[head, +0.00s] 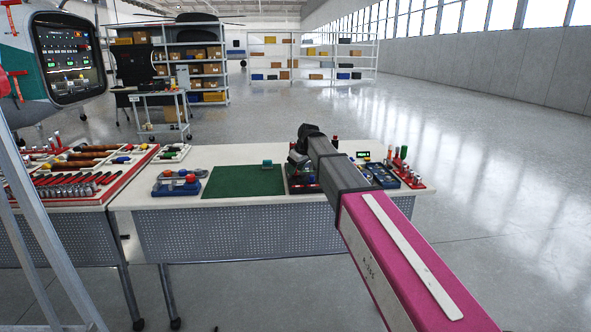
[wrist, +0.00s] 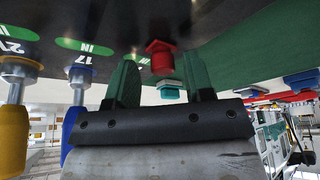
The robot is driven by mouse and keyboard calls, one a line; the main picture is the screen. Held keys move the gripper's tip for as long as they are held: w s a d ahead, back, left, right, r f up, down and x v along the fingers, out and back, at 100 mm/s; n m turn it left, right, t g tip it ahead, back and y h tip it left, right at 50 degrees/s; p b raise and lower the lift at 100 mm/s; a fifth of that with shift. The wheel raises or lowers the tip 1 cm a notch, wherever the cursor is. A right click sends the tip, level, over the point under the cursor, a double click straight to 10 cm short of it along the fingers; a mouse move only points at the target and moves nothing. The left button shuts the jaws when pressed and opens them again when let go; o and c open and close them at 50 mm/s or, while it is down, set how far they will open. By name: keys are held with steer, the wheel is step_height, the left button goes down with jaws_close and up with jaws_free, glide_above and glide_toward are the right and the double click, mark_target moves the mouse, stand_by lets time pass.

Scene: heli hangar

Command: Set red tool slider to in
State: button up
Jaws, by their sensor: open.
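A red slider knob (wrist: 161,57) sits on a dark panel (wrist: 110,18) with green labels in the wrist view. My gripper (wrist: 160,78) is open, with its two green-tinted fingers on either side of the knob in the picture. I cannot tell whether the fingers touch it or how deep they reach. In the head view my gripper (head: 303,152) is over a dark device (head: 303,188) on the white workbench, and my arm hides part of that device. The red knob cannot be made out in the head view.
Yellow-handled (wrist: 14,120) and blue-handled (wrist: 76,125) tools stand close left in the wrist view. On the bench are a green mat (head: 235,184) with a teal block (head: 267,163), a blue tray (head: 178,189) and a rack of tools (head: 405,172) at right.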

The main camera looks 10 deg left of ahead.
steer(key=v, duration=1)
steer(key=shift+r, duration=0.35)
steer(key=shift+s, duration=0.1)
